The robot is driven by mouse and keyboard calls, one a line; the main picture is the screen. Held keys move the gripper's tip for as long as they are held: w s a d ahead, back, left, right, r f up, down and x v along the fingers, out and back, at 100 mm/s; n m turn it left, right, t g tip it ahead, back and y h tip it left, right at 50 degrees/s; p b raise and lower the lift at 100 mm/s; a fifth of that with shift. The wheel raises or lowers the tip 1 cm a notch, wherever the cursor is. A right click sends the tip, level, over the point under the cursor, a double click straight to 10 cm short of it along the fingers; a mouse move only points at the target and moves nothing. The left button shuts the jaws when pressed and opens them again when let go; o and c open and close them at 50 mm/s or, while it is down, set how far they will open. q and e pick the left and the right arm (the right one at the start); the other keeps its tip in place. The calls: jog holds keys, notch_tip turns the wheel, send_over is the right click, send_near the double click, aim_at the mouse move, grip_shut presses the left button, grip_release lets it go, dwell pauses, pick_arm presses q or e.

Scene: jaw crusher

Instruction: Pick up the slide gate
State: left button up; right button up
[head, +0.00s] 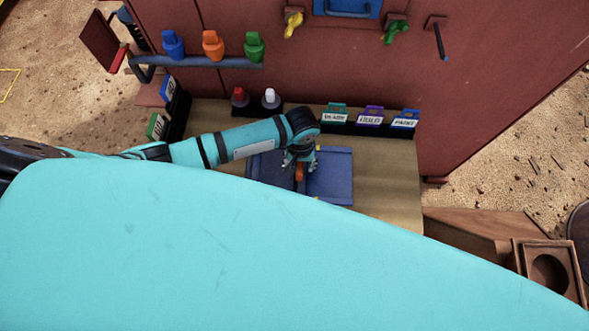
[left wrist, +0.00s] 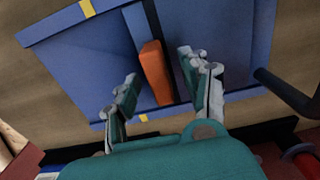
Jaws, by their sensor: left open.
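The slide gate (head: 335,180) looks like a flat blue plate with an orange handle (head: 299,172), lying on the tan bench top. In the left wrist view the blue plate (left wrist: 75,65) fills much of the picture, with the orange handle (left wrist: 156,72) on a raised blue bar. My left gripper (head: 300,163) is over the plate at the handle. In the left wrist view its open fingers (left wrist: 158,68) stand on either side of the handle, with gaps visible on both sides. My arm hides part of the plate in the head view. My right gripper is not in view.
A rail with blue, orange and green knobs (head: 212,45) is on the red machine wall (head: 300,70). Labelled blocks (head: 370,115) stand in a dark rack behind the plate. Red and white bottles (head: 270,98) stand near it. A wooden box (head: 548,270) is at right.

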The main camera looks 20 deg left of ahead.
pick_arm(q)
grip_shut()
dwell(0.3)
jog(key=shift+w+r, duration=0.1)
jog(key=shift+w, duration=0.05)
